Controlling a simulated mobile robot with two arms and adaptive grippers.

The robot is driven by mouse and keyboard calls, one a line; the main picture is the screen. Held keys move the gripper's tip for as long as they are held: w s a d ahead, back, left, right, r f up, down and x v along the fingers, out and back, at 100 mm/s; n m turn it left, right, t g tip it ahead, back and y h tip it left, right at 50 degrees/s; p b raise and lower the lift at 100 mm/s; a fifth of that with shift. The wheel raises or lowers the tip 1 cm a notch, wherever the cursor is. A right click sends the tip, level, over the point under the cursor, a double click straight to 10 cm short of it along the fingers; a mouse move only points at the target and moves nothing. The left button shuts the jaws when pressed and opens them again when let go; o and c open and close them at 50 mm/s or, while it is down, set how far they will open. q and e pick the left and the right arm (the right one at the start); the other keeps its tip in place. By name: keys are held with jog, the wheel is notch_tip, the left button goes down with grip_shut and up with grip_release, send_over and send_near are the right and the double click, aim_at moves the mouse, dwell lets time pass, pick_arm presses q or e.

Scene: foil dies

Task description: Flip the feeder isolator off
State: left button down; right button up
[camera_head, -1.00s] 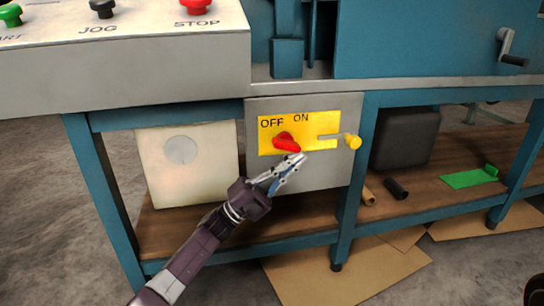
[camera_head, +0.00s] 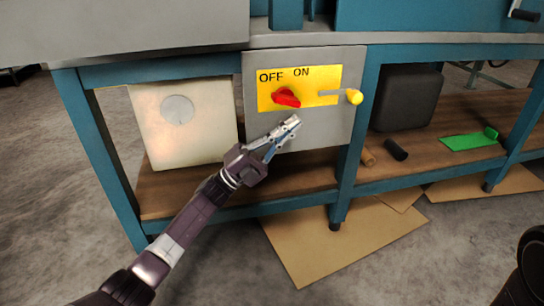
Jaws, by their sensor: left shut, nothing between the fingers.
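The isolator is a red rotary handle (camera_head: 286,97) on a yellow plate (camera_head: 263,101) marked OFF and ON, set on a grey panel (camera_head: 325,127) under the machine. The handle's narrow end points to the right and slightly down, and neither word lines up with it clearly. My left gripper (camera_head: 293,122) is shut and empty. Its fingertips are just below the handle's right end, in front of the grey panel, and appear apart from the handle.
A yellow knob (camera_head: 354,97) sticks out at the slot's right end. A pale box (camera_head: 200,130) and a black box (camera_head: 407,98) stand on the wooden shelf. A teal leg (camera_head: 350,160) is right of the panel. Cardboard (camera_head: 320,245) lies on the floor.

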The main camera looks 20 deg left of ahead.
pick_arm(q)
jog(key=s+a+f+p, duration=0.1)
jog(key=s+a+f, duration=0.1)
jog(key=f, duration=0.9)
jog(key=shift+a+p, duration=0.35)
jog(key=shift+a, duration=0.2)
jog(key=shift+r, duration=0.1)
